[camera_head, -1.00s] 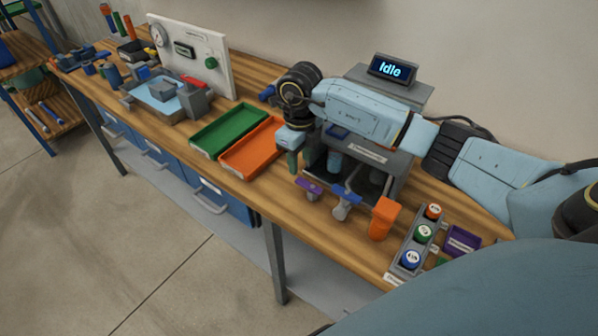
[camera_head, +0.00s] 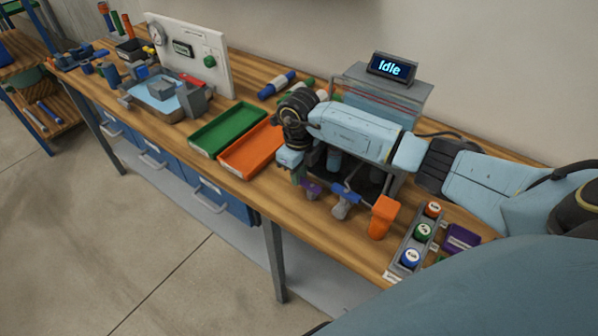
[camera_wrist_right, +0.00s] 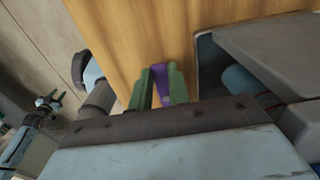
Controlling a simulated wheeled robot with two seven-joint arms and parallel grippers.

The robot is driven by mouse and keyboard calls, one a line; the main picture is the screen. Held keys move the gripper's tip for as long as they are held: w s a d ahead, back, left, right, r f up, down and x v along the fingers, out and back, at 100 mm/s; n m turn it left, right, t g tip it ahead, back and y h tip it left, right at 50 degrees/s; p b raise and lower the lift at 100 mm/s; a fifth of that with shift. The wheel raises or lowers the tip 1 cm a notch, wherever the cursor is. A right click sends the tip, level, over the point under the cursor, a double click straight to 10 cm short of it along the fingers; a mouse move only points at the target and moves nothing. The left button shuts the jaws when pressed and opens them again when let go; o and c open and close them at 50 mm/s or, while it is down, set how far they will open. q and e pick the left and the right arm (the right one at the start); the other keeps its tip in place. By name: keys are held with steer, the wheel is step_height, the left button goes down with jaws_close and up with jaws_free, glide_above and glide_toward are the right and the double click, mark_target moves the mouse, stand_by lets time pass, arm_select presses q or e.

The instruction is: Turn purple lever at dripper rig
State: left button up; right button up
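The purple lever (camera_head: 312,188) is on the front of the grey dripper rig (camera_head: 381,146), at its left side. In the head view my right gripper (camera_head: 297,176) points down right at the lever and partly covers it. In the right wrist view the purple lever (camera_wrist_right: 161,86) lies between the two green fingers of my right gripper (camera_wrist_right: 160,80). The gap is narrow, and I cannot tell whether the fingers press on it. What looks like my left gripper (camera_wrist_right: 47,101) shows small and away from the bench in the right wrist view. The rig's display (camera_head: 390,68) reads "Idle".
A blue lever (camera_head: 345,192) and an orange container (camera_head: 382,217) stand just right of the purple lever. A rack (camera_head: 404,252) of capped bottles is farther right. A green tray (camera_head: 228,128) and an orange tray (camera_head: 250,148) lie to the left. The bench front is clear.

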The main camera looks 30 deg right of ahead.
steer(key=shift+s+a+n+b, duration=0.1)
steer(key=shift+a+n+b, duration=0.15)
steer(key=shift+n+b, duration=0.45)
jaws_close()
steer(key=shift+s+a+n, duration=0.15)
steer(key=shift+a+n, duration=0.05)
steer(key=shift+n, duration=0.45)
steer(key=shift+s+a+n, duration=0.1)
steer(key=shift+a+n, duration=0.05)
steer(key=shift+n, duration=0.5)
steer(key=o, duration=0.8)
jaws_free()
steer(key=shift+r, duration=0.15)
step_height(320, 180, up, 13)
steer(key=shift+r, duration=0.1)
